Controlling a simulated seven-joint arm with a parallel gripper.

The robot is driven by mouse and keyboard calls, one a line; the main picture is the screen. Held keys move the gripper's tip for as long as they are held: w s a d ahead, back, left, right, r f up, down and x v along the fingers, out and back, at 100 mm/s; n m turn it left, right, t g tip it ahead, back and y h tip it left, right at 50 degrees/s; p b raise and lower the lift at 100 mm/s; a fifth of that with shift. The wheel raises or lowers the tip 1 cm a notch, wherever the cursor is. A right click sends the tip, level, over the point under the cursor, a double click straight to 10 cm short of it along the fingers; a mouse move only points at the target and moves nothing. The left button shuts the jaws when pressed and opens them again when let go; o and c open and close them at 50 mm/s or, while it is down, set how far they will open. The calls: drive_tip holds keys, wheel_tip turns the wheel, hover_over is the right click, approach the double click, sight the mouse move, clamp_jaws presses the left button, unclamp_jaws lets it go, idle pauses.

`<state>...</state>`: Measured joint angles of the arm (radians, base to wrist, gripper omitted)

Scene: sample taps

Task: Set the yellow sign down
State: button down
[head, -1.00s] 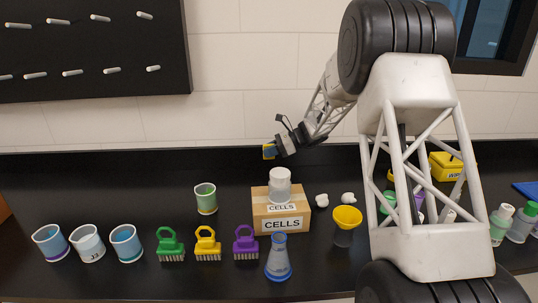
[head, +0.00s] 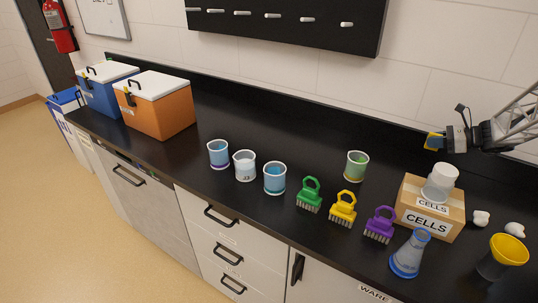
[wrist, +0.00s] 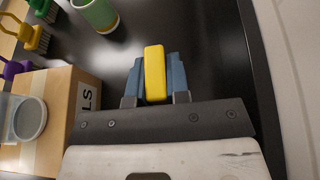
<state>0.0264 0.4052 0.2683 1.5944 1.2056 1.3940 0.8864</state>
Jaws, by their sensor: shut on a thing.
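My gripper (head: 436,141) is shut on the yellow sign (wrist: 154,73). In the wrist view the sign is a narrow yellow slab between the two blue fingers. In the head view my gripper hangs in the air at the right, above and behind the cardboard box, and only a little yellow shows at its tip. The sign's face cannot be made out. The black counter (head: 290,120) lies below it.
Several brushes, beakers and a flask (head: 408,258) line the front.

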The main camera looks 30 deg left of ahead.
drive_tip(key=s+a+n+g, duration=0.1)
drive_tip(key=s+a, duration=0.2)
drive_tip(key=a, duration=1.3)
drive_tip(key=n+g+h, duration=0.1)
drive_tip(key=n+g, duration=0.2)
hover_over(259, 156)
drive_tip(key=shift+s+r, duration=0.15)
drive_tip(key=shift+f, duration=3.15)
drive_tip(key=shift+f, duration=1.85)
drive_tip(key=shift+f, duration=0.15)
drive_tip(key=c, duration=1.1)
unclamp_jaws()
